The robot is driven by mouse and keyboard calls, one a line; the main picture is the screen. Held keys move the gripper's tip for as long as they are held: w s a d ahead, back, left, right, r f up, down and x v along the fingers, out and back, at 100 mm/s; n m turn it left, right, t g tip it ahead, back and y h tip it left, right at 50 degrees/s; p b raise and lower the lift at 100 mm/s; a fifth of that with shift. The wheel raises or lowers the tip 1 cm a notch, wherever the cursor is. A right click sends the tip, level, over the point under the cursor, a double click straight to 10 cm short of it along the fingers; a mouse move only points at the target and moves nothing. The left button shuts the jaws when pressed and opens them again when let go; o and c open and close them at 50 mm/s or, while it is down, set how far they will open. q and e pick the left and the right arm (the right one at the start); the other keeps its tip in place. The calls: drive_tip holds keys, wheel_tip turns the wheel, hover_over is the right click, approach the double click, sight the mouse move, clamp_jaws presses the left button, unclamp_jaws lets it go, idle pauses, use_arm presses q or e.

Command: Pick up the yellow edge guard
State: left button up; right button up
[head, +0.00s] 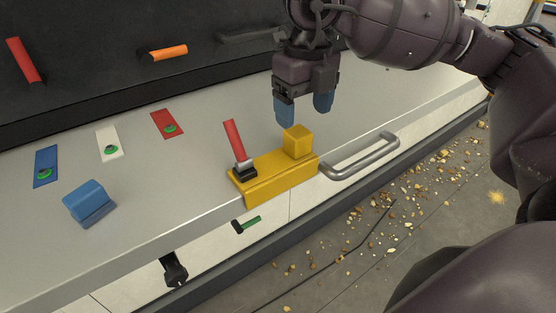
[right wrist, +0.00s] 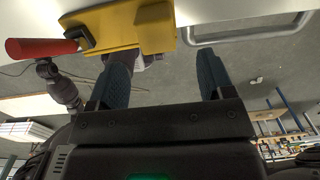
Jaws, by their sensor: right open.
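The yellow edge guard (head: 275,178) sits over the front edge of the grey worktop, with a raised yellow block (head: 298,141) at its right end. A red-handled clamp or lever (head: 236,146) with a dark base stands at its left end. My right gripper (head: 304,109) is open and empty, just above and behind the yellow block, pointing down with blue fingertips. In the right wrist view the guard (right wrist: 115,28) shows at the top, beyond the two open fingers (right wrist: 165,75). My left gripper is not in view.
A metal handle (head: 362,158) sticks out right of the guard. A blue block (head: 89,203) lies on the worktop at left. Debris (head: 400,210) covers the floor.

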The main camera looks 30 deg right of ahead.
sight(299, 132)
drive_tip(key=shift+w+a+f+p, duration=0.15)
drive_tip(key=shift+f+p, duration=0.1)
drive_tip(key=shift+f, duration=1.25)
drive_tip(key=shift+w+f+p, duration=0.15)
drive_tip(key=shift+f+p, duration=0.1)
drive_tip(key=shift+f, duration=1.2)
drive_tip(key=c, duration=1.3)
